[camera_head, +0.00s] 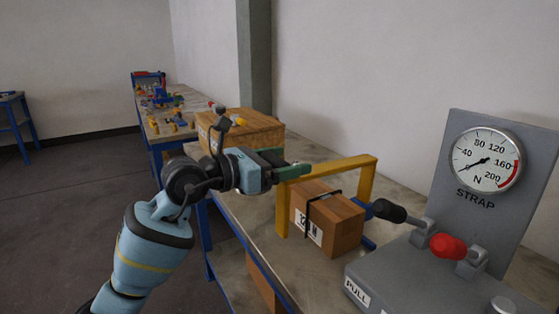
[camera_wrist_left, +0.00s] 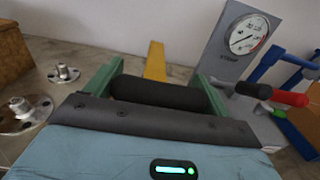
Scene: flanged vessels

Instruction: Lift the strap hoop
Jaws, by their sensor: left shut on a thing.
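The strap hoop, which I take to be the yellow square frame (camera_head: 330,168), stands upright over a brown carton (camera_head: 342,225) with a black strap around it. My left gripper (camera_head: 294,172) is at the hoop's upper left corner, its green fingers reaching past it. In the left wrist view, the fingers (camera_wrist_left: 160,92) are shut on a black cylindrical grip, with a yellow bar (camera_wrist_left: 155,62) of the hoop behind it. The head view hides this grip. I cannot tell whether the hoop is raised. My right gripper is not in view.
A grey stand with a dial gauge (camera_head: 486,160) is at the right, with a black handle (camera_head: 388,211) and red handle (camera_head: 447,245) before it. A wooden crate (camera_head: 262,131) stands behind my gripper. Metal flanges (camera_wrist_left: 22,115) lie at left in the wrist view.

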